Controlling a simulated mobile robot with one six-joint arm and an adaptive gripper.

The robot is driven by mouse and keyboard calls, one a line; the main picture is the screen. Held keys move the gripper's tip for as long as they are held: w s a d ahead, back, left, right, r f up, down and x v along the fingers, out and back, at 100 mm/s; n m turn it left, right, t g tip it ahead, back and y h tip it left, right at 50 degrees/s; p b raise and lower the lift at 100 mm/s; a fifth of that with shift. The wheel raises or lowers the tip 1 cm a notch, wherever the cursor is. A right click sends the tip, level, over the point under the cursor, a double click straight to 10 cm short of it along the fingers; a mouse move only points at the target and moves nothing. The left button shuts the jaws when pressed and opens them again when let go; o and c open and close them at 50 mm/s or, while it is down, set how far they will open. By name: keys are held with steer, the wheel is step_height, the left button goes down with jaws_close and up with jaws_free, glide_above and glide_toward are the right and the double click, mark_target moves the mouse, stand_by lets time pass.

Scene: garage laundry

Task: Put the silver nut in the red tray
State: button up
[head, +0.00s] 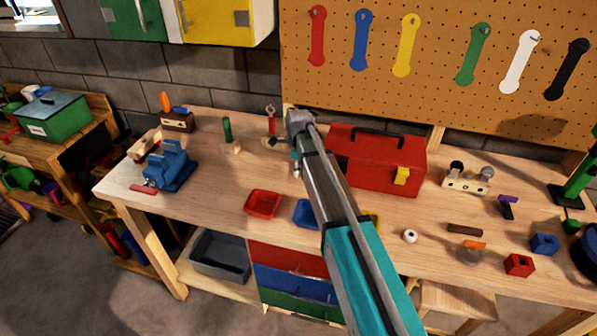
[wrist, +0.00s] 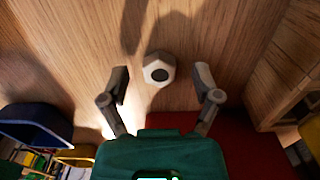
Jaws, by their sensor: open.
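In the wrist view a pale silver, six-sided nut (wrist: 158,69) with a dark hole lies on a wood surface. My gripper (wrist: 162,86) is open, and the nut shows between and just beyond its fingertips, not gripped. The red tray (head: 263,204) sits near the front edge of the bench in the head view and looks empty. In that view my gripper (head: 296,165) is mostly hidden by my arm, behind the trays. A small whitish ring (head: 410,236) lies right of my arm; I cannot tell whether it is the same nut.
A blue tray (head: 306,213) is right of the red one; a yellow tray (head: 373,221) is partly hidden by my arm. A red toolbox (head: 390,160) stands right of my gripper. A blue vise (head: 168,165) is at left. Bench space between the vise and red tray is clear.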

steer(key=shift+c, duration=0.2)
jaws_close()
steer(key=shift+r, duration=0.2)
step_height(320, 180, up, 2)
steer(key=shift+r+p, duration=0.1)
steer(key=shift+p, duration=1.15)
steer(key=s+d+r+p, duration=0.2)
steer(key=s+r+p, duration=0.8)
steer(key=s, duration=0.3)
steer(key=shift+s+d+r, duration=0.15)
steer(key=shift+s+r, duration=0.05)
steer(key=shift+s, duration=0.2)
